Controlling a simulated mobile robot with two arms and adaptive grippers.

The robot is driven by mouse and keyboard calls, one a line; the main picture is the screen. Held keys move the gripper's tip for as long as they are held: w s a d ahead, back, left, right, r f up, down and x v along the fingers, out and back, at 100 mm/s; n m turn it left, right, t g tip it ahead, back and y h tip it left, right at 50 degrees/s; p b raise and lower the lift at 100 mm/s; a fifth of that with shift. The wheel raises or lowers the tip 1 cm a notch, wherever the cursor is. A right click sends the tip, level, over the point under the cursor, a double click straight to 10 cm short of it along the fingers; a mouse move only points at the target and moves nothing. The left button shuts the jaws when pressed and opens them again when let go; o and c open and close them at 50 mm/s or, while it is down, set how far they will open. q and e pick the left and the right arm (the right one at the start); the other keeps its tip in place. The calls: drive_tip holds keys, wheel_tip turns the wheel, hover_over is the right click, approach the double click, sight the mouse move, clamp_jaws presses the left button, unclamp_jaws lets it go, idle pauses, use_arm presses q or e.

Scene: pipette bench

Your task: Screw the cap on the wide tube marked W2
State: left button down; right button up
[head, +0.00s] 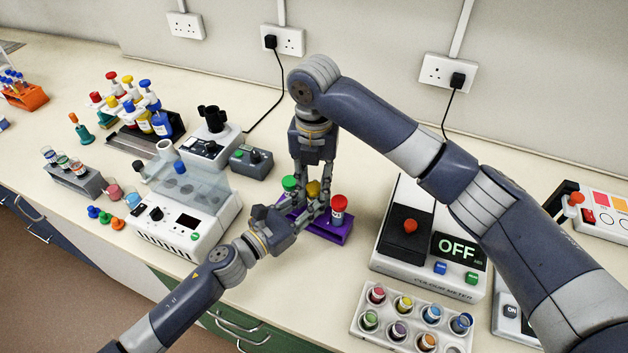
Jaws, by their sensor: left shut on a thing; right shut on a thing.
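A purple rack (338,238) stands mid-bench with capped tubes in it. A green cap (289,183) is on the left, a yellow cap (313,188) in the middle and a red cap (339,202) on a tube at the right. My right gripper (314,182) points down from above and is shut on the yellow cap. My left gripper (312,207) comes in low from the front left and is shut at the middle tube, just below the yellow cap. The fingers hide this tube, and I cannot read any W2 mark or see how the cap sits on it.
A colour meter (430,275) reading OFF stands to the right, with a white rack of small pots (380,338) in front. A white machine with a clear shield (190,205) is at the left. Some bare bench shows between rack and meter.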

drive_tip(key=shift+s+d+f, duration=0.1)
drive_tip(key=shift+d+f, duration=0.05)
drive_tip(key=shift+f, duration=0.8)
idle(0.7)
drive_tip(key=shift+r, duration=0.25)
drive_tip(key=shift+r, duration=0.45)
idle(0.9)
drive_tip(key=shift+s+f, duration=0.1)
drive_tip(key=shift+f, duration=0.5)
idle(0.4)
drive_tip(key=o, duration=0.5)
drive_tip(key=shift+c, duration=0.2)
idle(0.4)
